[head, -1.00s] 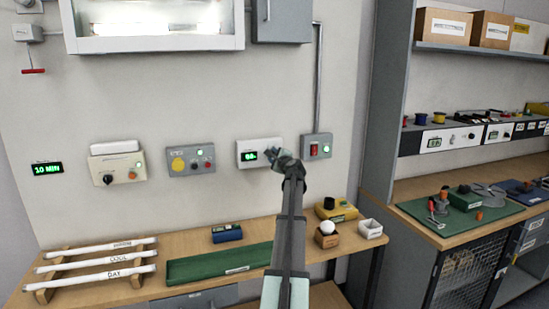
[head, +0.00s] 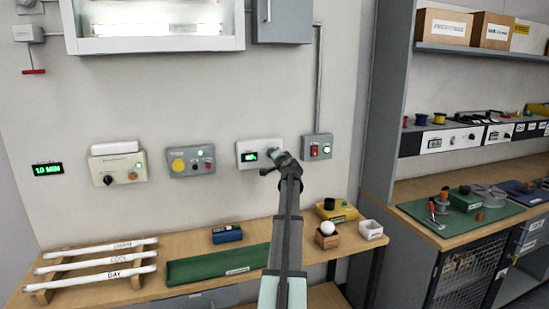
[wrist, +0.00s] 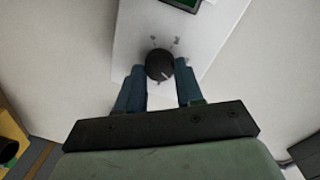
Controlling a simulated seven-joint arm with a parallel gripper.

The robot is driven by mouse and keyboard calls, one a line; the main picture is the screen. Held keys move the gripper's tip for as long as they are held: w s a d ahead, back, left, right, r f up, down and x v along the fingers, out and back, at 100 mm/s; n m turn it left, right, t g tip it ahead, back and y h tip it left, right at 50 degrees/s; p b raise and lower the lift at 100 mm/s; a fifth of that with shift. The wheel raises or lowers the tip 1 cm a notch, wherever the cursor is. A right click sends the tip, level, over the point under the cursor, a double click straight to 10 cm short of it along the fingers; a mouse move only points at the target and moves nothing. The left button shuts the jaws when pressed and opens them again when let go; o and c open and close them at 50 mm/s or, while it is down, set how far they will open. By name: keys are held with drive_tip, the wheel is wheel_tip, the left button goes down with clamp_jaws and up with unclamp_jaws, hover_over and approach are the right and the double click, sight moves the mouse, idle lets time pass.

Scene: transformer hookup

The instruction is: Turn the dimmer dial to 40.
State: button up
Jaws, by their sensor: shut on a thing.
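The dimmer is a light grey wall box (head: 246,146) with a small green-lit display (head: 249,156), whose reading is too small to make out. Its round black dial (wrist: 159,64) shows in the wrist view, with a light pointer mark towards its lower right. My gripper (head: 276,160) is at the right part of the box in the head view and hides the dial there. In the wrist view its two blue fingers (wrist: 159,74) stand on either side of the dial, shut on it. A corner of the display (wrist: 184,4) shows at the top of that view.
A grey box with a red switch (head: 316,148) is close on the right of my gripper. A grey control box with a yellow button (head: 191,160) is on the left. The bench (head: 205,257) below holds tubes and small boxes.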

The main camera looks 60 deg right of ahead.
drive_tip(key=shift+w+n+h, duration=0.15)
drive_tip(key=shift+n+h, duration=0.25)
drive_tip(key=shift+n, duration=4.3)
drive_tip(key=o, duration=1)
drive_tip(key=shift+a, duration=0.1)
drive_tip(key=shift+o, duration=0.2)
drive_tip(key=v, duration=1.4)
drive_tip(key=shift+r, duration=0.2)
